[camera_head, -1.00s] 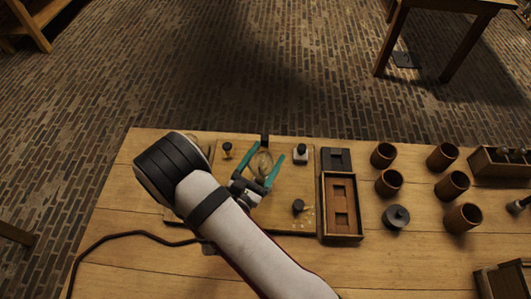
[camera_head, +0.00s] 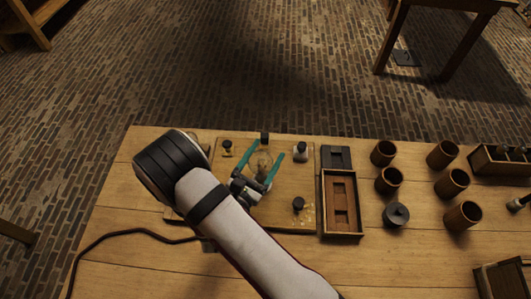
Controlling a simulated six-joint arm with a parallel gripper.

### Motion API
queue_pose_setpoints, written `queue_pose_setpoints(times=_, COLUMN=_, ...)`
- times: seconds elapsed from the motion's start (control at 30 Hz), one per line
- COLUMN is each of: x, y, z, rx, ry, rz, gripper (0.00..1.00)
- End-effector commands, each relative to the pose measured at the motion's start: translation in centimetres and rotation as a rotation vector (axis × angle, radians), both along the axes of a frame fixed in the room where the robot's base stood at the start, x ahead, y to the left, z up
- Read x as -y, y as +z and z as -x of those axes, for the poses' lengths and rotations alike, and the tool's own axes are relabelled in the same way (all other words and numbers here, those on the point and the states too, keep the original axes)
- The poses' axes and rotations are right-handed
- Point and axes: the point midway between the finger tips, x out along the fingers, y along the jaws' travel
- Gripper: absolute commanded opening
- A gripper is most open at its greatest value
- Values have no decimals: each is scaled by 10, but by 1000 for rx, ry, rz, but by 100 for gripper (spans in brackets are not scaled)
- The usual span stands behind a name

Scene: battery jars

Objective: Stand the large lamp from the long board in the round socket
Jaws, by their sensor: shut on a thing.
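My gripper (camera_head: 268,151) has two teal fingers and is over the upper middle of the wooden board (camera_head: 240,206). It is shut on the large lamp (camera_head: 263,161), a clear, pale glass bulb that shows between the fingers. The lamp's lower end is hidden by my gripper and wrist, so I cannot tell whether it touches anything. I cannot make out the round socket for certain; part of the board is hidden behind my arm.
To the right are a wooden tray (camera_head: 325,203), a dark block (camera_head: 336,157), a grey disc (camera_head: 396,214) and several brown cups (camera_head: 449,184).

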Motion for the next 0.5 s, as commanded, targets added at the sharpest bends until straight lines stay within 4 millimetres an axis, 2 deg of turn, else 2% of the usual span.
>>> queue_pose_setpoints(times=0.5, x=0, y=-10, z=0, rx=0, ry=0, rz=0, gripper=6)
